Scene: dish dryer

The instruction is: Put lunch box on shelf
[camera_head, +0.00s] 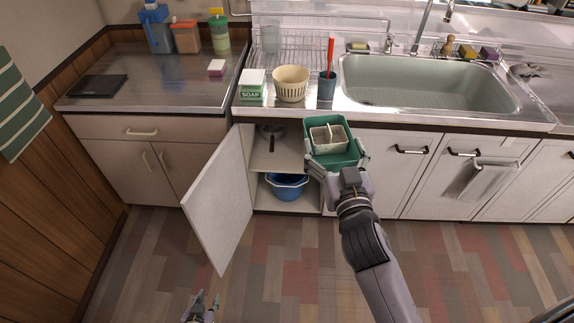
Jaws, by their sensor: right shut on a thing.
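The lunch box (331,138) is a green open box with a light divided tray inside. My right gripper (335,160) is shut on it and holds it up in front of the cabinet, just right of the opening. The cabinet shelf (288,158) shows through the open doorway, with a dark-handled pan (271,133) on it toward the left. My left gripper (202,305) is low at the bottom edge, far from the box and empty. Its fingertips appear apart.
The open cabinet door (221,198) swings out on the left of the opening. The countertop above holds a soap box (252,84), a cream basket (291,84) and a blue cup (327,86). The floor in front is clear.

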